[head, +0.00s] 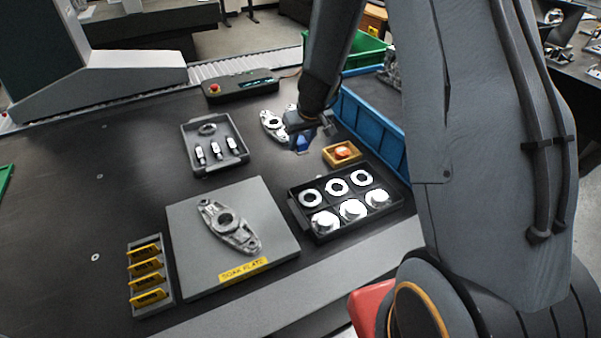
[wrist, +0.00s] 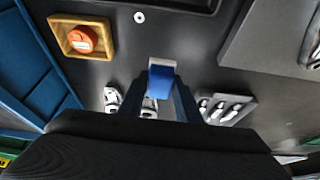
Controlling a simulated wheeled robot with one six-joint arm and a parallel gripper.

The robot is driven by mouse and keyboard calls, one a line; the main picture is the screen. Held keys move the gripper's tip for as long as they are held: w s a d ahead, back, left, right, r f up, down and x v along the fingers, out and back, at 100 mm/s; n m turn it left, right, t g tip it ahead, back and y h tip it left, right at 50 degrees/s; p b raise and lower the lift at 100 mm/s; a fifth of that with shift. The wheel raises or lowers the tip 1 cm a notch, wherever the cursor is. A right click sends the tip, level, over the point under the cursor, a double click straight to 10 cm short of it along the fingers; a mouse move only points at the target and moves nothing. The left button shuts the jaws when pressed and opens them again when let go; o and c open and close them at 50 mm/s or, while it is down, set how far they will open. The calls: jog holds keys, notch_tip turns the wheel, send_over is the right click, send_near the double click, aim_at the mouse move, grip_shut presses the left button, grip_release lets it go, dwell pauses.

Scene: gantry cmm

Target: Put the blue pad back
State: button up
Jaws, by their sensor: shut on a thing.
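My gripper (head: 304,136) is over the dark table, between the grey tray and the small yellow tray. It is shut on the blue pad (head: 303,145). The blue pad also shows in the wrist view (wrist: 160,78), between the fingertips, and the fingers partly hide it. The small yellow tray (head: 327,153) stands just right of the gripper and holds an orange round piece (head: 343,152). In the wrist view the yellow tray (wrist: 57,38) is at upper left, apart from the pad.
A black tray (head: 292,205) with white rings and round parts stands in front. A blue bin (head: 372,122) is at right. A soak plate (head: 188,245) bears a metal part. A grey tray (head: 186,143) holds small parts. Another metal part (head: 272,124) lies behind the gripper. Table at left is mostly clear.

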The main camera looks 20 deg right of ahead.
aim_at(304, 152)
jog(key=b+x, duration=0.2)
jog(key=x, duration=0.1)
jog(key=b+x, duration=0.1)
jog(key=x, duration=0.1)
jog(key=shift+s+d+f, duration=0.2)
jog(key=shift+s+f, duration=0.05)
jog(key=shift+f, duration=0.15)
notch_tip(304, 152, down, 5)
jog(key=b, duration=0.5)
jog(key=shift+f, duration=0.2)
jog(key=shift+f+b, duration=0.15)
jog(key=shift+b, duration=0.3)
jog(key=o, duration=1)
jog(key=p+v, duration=0.5)
jog(key=v, duration=0.6)
jog(key=shift+r+p, duration=0.25)
jog(key=shift+p, duration=0.05)
jog(key=shift+s+r, duration=0.3)
jog(key=shift+r, duration=0.2)
jog(key=s+r+m+g, duration=0.1)
jog(key=s+r+g, duration=0.1)
jog(key=s, duration=1)
jog(key=s+r+m+g, duration=0.1)
jog(key=s+r, duration=0.4)
jog(key=s, duration=0.7)
jog(key=shift+a+g+h, duration=0.35)
jog(key=shift+g+h, duration=0.05)
